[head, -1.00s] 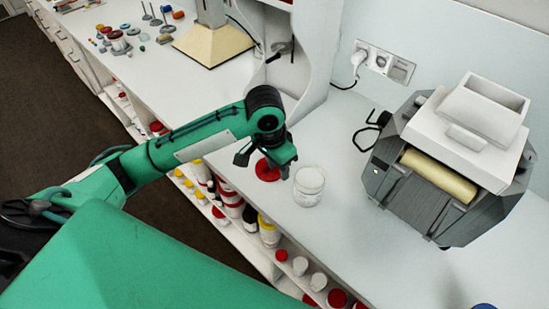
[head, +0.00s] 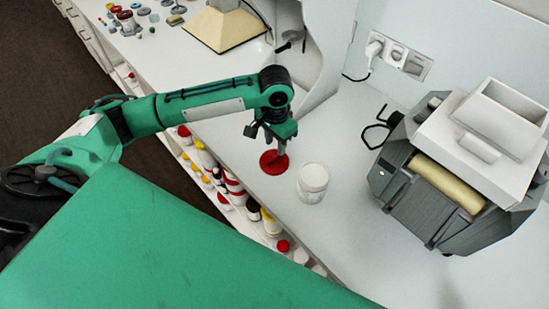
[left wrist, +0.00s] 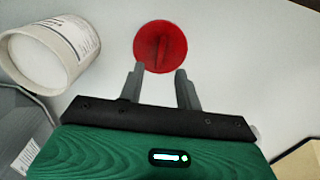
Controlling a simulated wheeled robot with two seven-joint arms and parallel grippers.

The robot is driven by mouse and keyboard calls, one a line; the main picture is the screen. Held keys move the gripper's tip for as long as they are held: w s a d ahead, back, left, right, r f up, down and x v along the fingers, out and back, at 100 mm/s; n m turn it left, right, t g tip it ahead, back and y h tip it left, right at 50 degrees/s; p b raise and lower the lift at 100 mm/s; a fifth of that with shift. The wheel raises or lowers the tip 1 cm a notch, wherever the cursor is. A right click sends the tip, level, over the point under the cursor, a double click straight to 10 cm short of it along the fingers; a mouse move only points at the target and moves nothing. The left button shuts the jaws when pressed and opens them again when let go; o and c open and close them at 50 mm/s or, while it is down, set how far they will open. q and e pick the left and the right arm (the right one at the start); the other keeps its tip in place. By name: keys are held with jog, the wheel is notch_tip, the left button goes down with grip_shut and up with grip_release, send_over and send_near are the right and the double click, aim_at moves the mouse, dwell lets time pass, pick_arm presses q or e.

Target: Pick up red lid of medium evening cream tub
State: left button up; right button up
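The red lid (head: 274,163) lies flat on the white counter, just left of the white tub (head: 312,182). In the left wrist view the lid (left wrist: 160,47) is round with a raised bar across its middle. The tub (left wrist: 48,55) stands open at the upper left there, with print on its side. My left gripper (head: 279,147) points down over the lid. In the left wrist view its two fingers (left wrist: 158,75) are apart, with nothing between them, and their tips are at the lid's near edge. I cannot tell how high they are above it. My right gripper is not in view.
A grey and white mill (head: 450,160) stands on the counter to the right. A wall socket (head: 402,60) with a plug is behind. Shelves with several tubs (head: 236,187) are below the counter's front edge. The counter between tub and mill is clear.

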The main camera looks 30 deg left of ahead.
aim_at(273, 157)
pick_arm(q)
jog(key=shift+f, duration=0.3)
jog(key=f+p, duration=0.1)
jog(key=f, duration=0.1)
jog(key=s+f+p, duration=0.1)
jog(key=f, duration=0.1)
jog(key=shift+a+f, duration=0.15)
jog(key=shift+w+f, duration=0.1)
jog(key=shift+f, duration=0.15)
grip_shut()
